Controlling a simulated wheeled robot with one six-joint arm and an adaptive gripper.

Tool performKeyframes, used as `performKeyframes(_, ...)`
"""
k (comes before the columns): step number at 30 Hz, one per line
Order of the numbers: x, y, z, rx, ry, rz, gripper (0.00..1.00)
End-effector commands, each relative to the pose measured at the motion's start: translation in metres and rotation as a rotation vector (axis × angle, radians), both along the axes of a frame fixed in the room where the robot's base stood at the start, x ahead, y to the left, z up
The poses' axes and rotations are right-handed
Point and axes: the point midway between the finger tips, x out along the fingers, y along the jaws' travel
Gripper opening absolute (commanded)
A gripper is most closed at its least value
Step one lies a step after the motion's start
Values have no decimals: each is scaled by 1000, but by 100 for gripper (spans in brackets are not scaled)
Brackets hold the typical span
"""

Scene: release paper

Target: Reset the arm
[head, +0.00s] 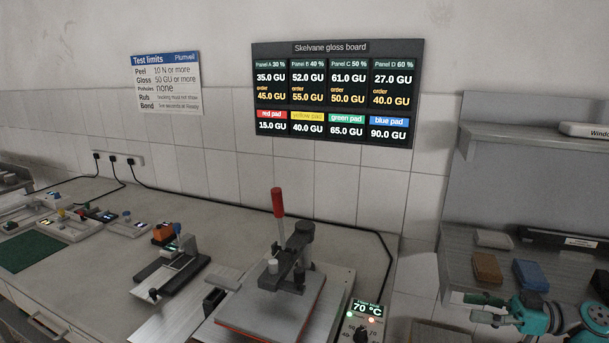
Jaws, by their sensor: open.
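My gripper (478,308) is at the lower right, at the end of my teal and grey arm. Its fingers point left and are apart, with nothing seen between them. It appears in front of the grey shelf unit, below a brown block (487,267) and a blue-grey block (531,274). I cannot tell its exact height above the surface there.
A press with a red-tipped lever (278,203) stands on the bench, beside a controller reading 70 °C (366,308). A small tester (172,264) and several devices stand farther left. A dark gloss board (337,95) hangs on the wall.

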Motion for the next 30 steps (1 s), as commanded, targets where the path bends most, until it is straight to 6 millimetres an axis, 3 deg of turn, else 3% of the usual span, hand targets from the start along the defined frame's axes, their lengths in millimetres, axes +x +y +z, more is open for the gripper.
performKeyframes(8, 6, 40, -68, 19, 149, -120, 52)
performKeyframes(17, -11, 107, -189, 17, 399, -364, 52)
performKeyframes(24, -54, 151, -275, -14, 557, -573, 52)
performKeyframes(30, -107, 176, -328, -55, 643, -742, 52)
